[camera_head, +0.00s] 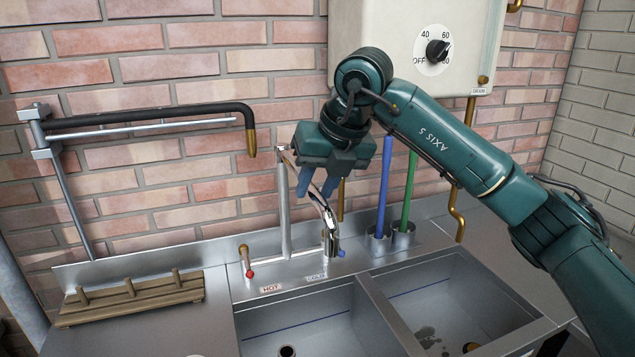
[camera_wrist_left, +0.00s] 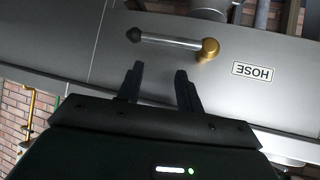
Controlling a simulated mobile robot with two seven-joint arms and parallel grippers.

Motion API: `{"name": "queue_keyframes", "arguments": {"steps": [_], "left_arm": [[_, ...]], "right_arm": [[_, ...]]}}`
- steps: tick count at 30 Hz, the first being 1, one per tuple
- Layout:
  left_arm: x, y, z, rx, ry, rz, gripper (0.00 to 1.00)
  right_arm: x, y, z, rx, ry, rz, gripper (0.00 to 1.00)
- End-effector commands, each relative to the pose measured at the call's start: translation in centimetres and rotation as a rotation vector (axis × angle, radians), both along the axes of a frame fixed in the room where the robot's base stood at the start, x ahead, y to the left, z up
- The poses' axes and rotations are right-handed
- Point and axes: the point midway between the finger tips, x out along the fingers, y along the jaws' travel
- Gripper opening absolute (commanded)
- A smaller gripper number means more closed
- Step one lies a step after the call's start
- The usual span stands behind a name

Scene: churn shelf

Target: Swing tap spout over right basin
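The chrome tap stands behind the sink in the head view, with an upright column (camera_head: 284,215). Its thin spout (camera_head: 322,206) runs from the column top down to the right, partly hidden by my right gripper. The spout's lower end appears near the blue-marked cold tap; its exact height is unclear. My right gripper (camera_head: 317,188) is at the spout, its two blue fingers apart; whether they touch it I cannot tell. The right basin (camera_head: 465,280) is empty apart from a wet patch and a drain. My left gripper (camera_wrist_left: 158,82) is open and empty before a grey panel in the left wrist view.
The left basin (camera_head: 300,320) adjoins the right one. Blue (camera_head: 384,190) and green (camera_head: 409,190) rods stand in metal cups right of the tap. A wooden rack (camera_head: 130,300) lies left. A black-sleeved pipe (camera_head: 160,113) juts from the wall. A white heater (camera_head: 405,30) hangs above.

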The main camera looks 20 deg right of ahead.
Motion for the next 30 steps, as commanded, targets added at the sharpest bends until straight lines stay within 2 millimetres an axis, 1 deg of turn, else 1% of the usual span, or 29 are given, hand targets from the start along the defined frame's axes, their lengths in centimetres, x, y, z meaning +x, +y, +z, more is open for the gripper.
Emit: {"name": "queue_keyframes", "arguments": {"steps": [1,11,30], "left_arm": [[0.03,-0.05,0.07,-0.001,-0.002,-0.001,0.36],[0.02,-0.04,0.20,0.003,-0.005,-0.008,0.36],[0.01,0.01,0.06,0.004,-0.006,-0.009,0.36]], "right_arm": [[0.00,0.01,0.02,0.000,0.000,0.000,0.27],[-0.01,-0.01,0.04,0.000,0.000,0.000,0.00],[-0.17,-0.19,0.05,0.000,-0.001,0.016,0.00]]}}
